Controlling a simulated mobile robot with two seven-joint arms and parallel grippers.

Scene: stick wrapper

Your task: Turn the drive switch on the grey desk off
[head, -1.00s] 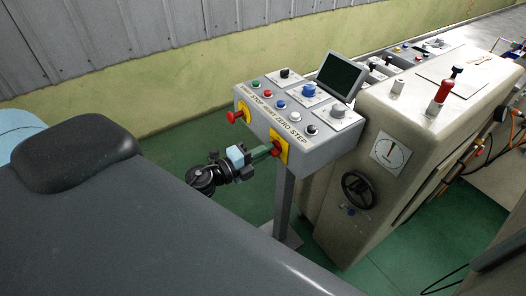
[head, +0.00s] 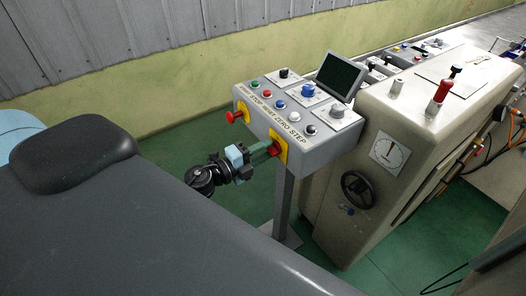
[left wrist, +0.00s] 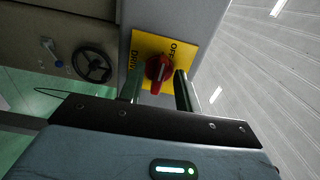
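The grey desk (head: 318,151) is a slanted control box on a post. On its front, at the right end, sits a yellow plate (head: 281,137) with a red rotary switch (head: 274,150). In the left wrist view the switch (left wrist: 158,70) is lettered DRIVE on its left and OFF on its upper right. Its exact pointing is hard to tell. My left gripper (head: 265,153) reaches it from the left. In the left wrist view its two fingers (left wrist: 159,91) stand apart on either side of the knob, with gaps visible. My right gripper is not in view.
A second red switch (head: 235,116) on a yellow plate is at the desk's left end. Coloured buttons, knobs and a screen (head: 338,75) are on top. A beige machine with a black handwheel (head: 358,189) and gauge (head: 389,151) stands close right. Green floor is free left of the post.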

